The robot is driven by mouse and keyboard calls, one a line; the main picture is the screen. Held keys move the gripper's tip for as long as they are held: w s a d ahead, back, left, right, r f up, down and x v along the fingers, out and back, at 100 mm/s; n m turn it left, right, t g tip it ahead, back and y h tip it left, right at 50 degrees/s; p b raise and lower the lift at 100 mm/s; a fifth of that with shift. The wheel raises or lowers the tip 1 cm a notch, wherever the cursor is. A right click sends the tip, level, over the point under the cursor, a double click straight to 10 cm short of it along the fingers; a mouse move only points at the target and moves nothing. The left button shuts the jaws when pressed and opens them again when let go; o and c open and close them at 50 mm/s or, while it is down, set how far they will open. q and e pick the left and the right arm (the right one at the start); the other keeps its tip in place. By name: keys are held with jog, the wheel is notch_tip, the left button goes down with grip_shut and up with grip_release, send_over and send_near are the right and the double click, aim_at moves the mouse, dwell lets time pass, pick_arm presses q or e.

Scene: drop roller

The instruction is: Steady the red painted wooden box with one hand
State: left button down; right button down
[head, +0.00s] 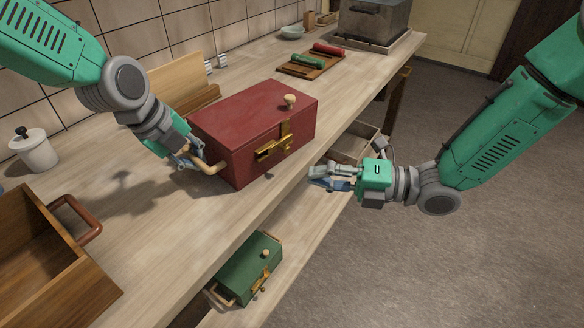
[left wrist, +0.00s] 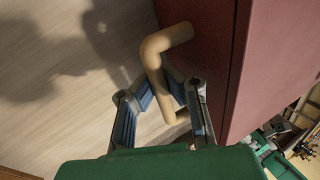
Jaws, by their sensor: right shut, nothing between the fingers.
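The red painted wooden box (head: 240,118) stands upright and closed on the workbench. It has a knob on its lid, a brass latch on its front and a tan bent handle (left wrist: 158,62) on its left side. My left gripper (head: 190,158) is at that handle. In the left wrist view its fingers (left wrist: 161,92) bend in from both sides around the handle, close beside the box's red wall. My right gripper (head: 322,178) is shut and empty, off the bench's front edge, to the right of the box and apart from it.
A wooden crate with a handle (head: 50,245) stands at the lower left, with a white lidded jar (head: 35,150) behind it. A small green box (head: 250,268) sits on the lower shelf. A board with red and green rollers (head: 310,64) lies farther back.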

pick_arm(q)
jog(key=shift+d+r, duration=0.1)
jog(key=shift+d, duration=0.15)
jog(key=shift+w, duration=0.1)
pick_arm(e)
jog(key=v, duration=0.3)
jog(key=shift+d, duration=0.1)
pick_arm(q)
jog(key=shift+a, duration=0.1)
jog(key=c, duration=1.6)
grip_release()
jog(key=shift+c, duration=0.2)
jog(key=v, duration=1.2)
